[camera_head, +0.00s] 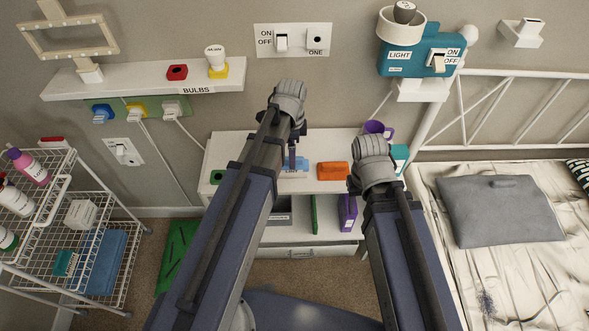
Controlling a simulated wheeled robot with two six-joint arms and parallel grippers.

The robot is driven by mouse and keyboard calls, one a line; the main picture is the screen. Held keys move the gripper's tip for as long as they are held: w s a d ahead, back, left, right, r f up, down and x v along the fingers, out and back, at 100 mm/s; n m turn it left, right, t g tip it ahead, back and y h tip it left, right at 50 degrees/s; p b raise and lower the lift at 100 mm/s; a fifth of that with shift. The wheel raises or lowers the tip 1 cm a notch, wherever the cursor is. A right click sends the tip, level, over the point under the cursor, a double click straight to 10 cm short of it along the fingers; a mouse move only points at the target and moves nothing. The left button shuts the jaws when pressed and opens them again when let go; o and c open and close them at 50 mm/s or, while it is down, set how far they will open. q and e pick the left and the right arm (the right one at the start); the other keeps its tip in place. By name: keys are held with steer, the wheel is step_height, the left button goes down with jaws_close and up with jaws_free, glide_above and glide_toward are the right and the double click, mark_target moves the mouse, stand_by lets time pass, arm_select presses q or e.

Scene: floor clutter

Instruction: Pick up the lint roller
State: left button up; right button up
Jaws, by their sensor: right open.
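I cannot pick out a lint roller for certain in the head view. Small things lie on the white nightstand (235,150) between and beyond my arms: an orange block-like thing (332,171), a blue and white thing (293,168) and a purple mug (377,128). My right gripper (356,186) is over the right part of the nightstand, open, with its fingers mostly hidden by its wrist. My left gripper (296,148) is above the middle of the nightstand, seen from behind. Its jaws are too hidden to judge.
A bed with a grey pillow (500,211) stands at the right; its sheet has a dark patch (487,303). A white wire cart (70,235) with bottles stands at the left. A bulb shelf (130,82) and a teal light box (420,55) are on the wall.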

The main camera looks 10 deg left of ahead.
arm_select(q)
steer(key=shift+w+a+f+b, duration=0.1)
steer(key=shift+w+f+b, duration=0.05)
steer(key=shift+f+b, duration=1.7)
steer(key=shift+w+a+f+b, duration=0.1)
steer(key=shift+f+b, duration=1.6)
steer(key=shift+f, duration=0.25)
steer(key=shift+d+r, duration=0.1)
steer(key=shift+c, duration=0.2)
jaws_close()
